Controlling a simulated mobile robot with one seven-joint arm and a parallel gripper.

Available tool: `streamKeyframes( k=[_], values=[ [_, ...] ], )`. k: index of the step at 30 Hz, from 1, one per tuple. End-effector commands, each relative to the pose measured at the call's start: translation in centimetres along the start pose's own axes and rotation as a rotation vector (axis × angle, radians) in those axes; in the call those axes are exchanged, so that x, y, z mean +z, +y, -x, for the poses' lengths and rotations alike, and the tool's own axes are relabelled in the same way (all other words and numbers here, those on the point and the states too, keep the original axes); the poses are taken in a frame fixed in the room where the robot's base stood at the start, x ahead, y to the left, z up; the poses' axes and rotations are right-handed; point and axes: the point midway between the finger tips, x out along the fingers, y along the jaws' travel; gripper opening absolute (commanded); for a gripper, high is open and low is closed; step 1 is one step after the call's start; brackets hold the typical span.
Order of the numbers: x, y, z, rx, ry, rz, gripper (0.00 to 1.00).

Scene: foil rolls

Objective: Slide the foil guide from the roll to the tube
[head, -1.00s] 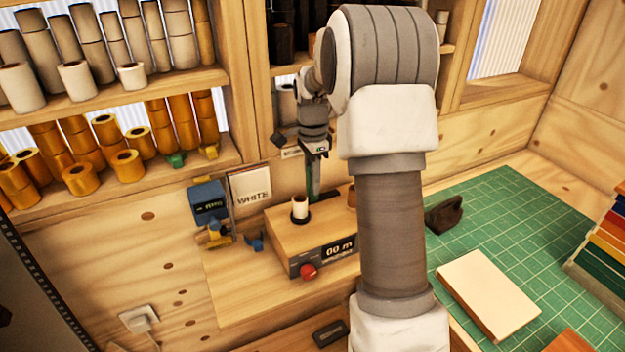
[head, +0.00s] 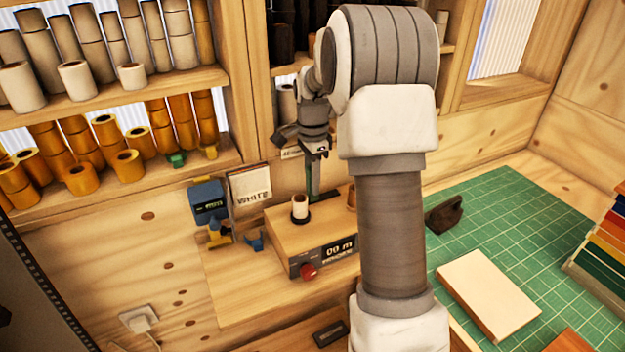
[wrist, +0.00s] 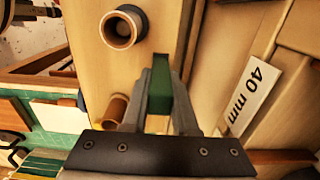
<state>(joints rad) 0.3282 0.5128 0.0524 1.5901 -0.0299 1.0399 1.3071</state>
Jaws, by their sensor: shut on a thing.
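My gripper (wrist: 160,98) is shut on a green upright piece, which I take for the foil guide (wrist: 160,85). In the head view my gripper (head: 312,178) is just behind the wooden box, with the green piece (head: 308,182) partly hidden by its fingers. A pale roll (head: 299,207) stands upright in a dark ring on the box; it shows at the upper left in the wrist view (wrist: 117,30). A brown tube (wrist: 113,109) stands on the same box, left of the fingers in the wrist view. In the head view the tube (head: 352,196) is partly hidden by my arm.
The wooden box (head: 285,234) has a display and a red knob (head: 309,270) in front. A blue device (head: 208,203) hangs to its left. Shelves of rolls (head: 125,165) stand behind. A green cutting mat (head: 490,235) lies right, with a pale block (head: 488,293) on it.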

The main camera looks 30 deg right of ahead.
Motion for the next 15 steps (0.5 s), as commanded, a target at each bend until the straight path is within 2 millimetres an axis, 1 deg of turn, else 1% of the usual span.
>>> streamKeyframes(
  k=[5, 8, 12, 15],
  values=[
    [0.0, 0.0, 0.1, -0.001, 0.0, 0.0, 0.0],
    [-0.6, 0.0, 0.1, -0.001, 0.001, -0.003, 0.0],
    [-3.1, 0.0, 0.1, 0.0, 0.001, -0.005, 0.0],
    [-4.7, -0.1, 0.2, -0.001, 0.0, -0.005, 0.0]
  ],
)
